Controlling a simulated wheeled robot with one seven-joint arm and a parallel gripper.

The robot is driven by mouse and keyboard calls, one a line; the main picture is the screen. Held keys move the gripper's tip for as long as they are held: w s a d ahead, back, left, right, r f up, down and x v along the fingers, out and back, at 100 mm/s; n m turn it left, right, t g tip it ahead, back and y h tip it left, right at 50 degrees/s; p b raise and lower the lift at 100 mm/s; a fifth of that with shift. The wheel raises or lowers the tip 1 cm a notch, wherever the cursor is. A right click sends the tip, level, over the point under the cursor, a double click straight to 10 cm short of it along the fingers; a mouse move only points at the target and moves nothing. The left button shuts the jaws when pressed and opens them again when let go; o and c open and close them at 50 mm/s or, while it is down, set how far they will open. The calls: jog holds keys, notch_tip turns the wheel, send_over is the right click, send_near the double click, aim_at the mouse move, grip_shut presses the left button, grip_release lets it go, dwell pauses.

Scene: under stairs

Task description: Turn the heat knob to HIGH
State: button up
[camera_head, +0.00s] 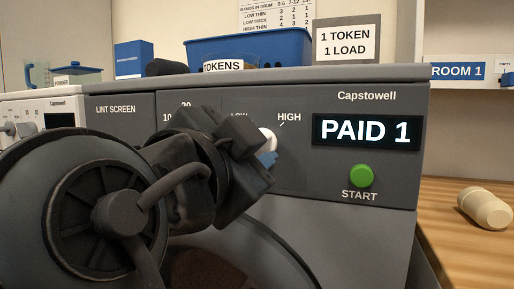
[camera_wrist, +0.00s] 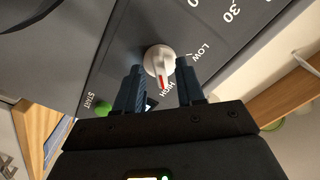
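The heat knob (camera_wrist: 158,57) is a white round dial with a raised grip and a red mark on the dryer's dark panel. In the wrist view its red mark points down, close to the HIGH label (camera_wrist: 168,88); the LOW label (camera_wrist: 203,53) lies to its right. In the head view the knob (camera_head: 267,138) is partly hidden by my gripper (camera_head: 264,157). In the wrist view my gripper (camera_wrist: 160,68) is open. Its two blue fingertips stand on either side of the knob, with a visible gap to each side.
The green START button (camera_head: 361,176) and the PAID 1 display (camera_head: 366,131) are right of the knob. A blue TOKENS bin (camera_head: 250,52) and a sign (camera_head: 346,40) stand on top of the dryer. A beige cylindrical object (camera_head: 485,208) lies on the wooden counter (camera_head: 455,240).

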jog(key=p+v, duration=0.1)
jog(key=v, duration=0.6)
jog(key=shift+s, duration=0.4)
